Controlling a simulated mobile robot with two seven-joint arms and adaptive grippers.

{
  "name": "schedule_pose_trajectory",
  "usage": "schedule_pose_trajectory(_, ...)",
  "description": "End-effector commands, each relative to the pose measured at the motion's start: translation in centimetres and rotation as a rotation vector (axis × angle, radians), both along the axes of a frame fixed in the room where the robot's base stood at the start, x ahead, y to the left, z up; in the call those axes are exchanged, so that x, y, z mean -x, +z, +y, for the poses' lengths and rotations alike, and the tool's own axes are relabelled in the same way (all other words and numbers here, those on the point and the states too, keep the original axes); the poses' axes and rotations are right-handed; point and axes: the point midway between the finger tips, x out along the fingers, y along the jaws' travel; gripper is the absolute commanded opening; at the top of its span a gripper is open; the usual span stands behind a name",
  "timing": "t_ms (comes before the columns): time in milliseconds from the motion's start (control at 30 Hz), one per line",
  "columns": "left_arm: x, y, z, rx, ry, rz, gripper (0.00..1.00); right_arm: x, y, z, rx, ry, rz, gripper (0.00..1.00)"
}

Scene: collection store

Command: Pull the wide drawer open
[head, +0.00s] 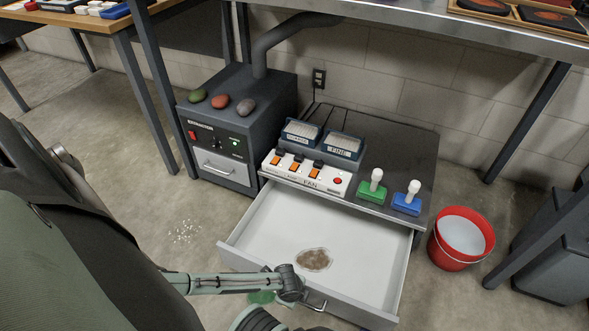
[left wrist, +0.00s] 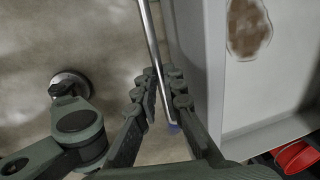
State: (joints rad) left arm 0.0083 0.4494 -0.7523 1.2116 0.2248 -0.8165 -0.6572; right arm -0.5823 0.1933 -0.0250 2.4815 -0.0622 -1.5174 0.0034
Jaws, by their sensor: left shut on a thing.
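The wide drawer (head: 370,225) is pulled well out from under the grey bench unit in the head view. Its inside is white, with a brown patch (head: 314,259) on its floor. Its metal handle (head: 316,302) is on the front panel, partly hidden by my gripper. My left gripper (head: 299,296) is at the handle. In the left wrist view, its fingers (left wrist: 164,95) are closed around the handle bar (left wrist: 150,35), beside the drawer's front panel (left wrist: 205,60). My right gripper is not in view.
A red bucket (head: 445,252) stands right of the drawer. A dark extractor box (head: 235,120) stands to the left, with stones on top. The unit's top (head: 395,150) bears a switch panel and green and blue joysticks. White specks lie on the floor at left.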

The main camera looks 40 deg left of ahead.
Motion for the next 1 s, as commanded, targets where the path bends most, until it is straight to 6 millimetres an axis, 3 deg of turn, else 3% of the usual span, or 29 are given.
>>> schedule_pose_trajectory(33,0.1,-0.1,-0.2,0.002,0.000,0.001,0.11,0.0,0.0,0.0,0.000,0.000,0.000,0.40)
schedule_pose_trajectory(200,0.1,-0.1,-0.1,0.002,0.000,0.001,0.31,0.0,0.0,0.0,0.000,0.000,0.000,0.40)
schedule_pose_trajectory(567,0.1,0.4,-0.1,0.001,0.000,0.000,0.31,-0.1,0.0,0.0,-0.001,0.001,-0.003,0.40)
schedule_pose_trajectory(767,0.6,3.2,-0.2,0.002,-0.004,-0.002,0.31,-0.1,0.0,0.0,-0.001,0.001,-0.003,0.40)
schedule_pose_trajectory(1000,1.5,8.2,-0.4,0.002,-0.002,-0.002,0.31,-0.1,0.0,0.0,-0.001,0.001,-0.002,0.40)
